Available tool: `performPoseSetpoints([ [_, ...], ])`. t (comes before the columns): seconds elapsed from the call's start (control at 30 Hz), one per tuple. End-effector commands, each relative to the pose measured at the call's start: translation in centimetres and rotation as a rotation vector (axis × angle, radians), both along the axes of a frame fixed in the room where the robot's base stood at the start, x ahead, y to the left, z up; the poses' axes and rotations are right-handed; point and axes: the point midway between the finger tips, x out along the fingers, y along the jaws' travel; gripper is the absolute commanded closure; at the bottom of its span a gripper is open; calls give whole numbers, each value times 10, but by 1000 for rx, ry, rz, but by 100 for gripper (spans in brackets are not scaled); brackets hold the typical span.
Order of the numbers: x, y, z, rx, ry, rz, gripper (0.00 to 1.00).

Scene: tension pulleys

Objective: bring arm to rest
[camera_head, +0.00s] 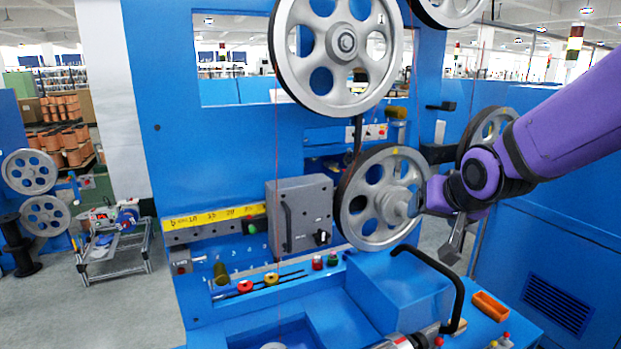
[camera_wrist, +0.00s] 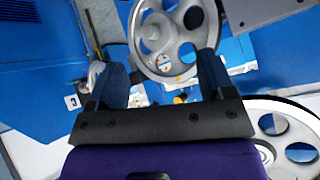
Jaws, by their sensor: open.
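My purple arm reaches in from the right in the head view. My gripper (camera_head: 455,243) hangs just right of the lower grey pulley (camera_head: 372,209), above the blue machine bench, and looks apart from it. In the wrist view my gripper's two dark fingers (camera_wrist: 163,75) stand wide apart with nothing held between them. A grey spoked pulley (camera_wrist: 155,35) shows beyond the fingertips. Another pulley (camera_wrist: 285,140) lies at the lower right of that view. A large grey pulley (camera_head: 333,50) is mounted at the top of the blue machine.
A black curved handle (camera_head: 452,283) rises from the bench below my gripper. An orange tray (camera_head: 490,306) sits at the bench's right. A further pulley (camera_head: 488,132) stands behind my wrist. A grey box (camera_head: 301,213) is mounted left of the lower pulley. Open floor shows at the left.

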Motion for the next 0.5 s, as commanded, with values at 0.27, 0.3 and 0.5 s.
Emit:
performPoseSetpoints([
  [0.27,-82,-37,41,-127,111,13,25],
  [0.3,-95,-42,45,-139,128,17,25],
  [0.5,-160,-60,60,-176,221,54,25],
])
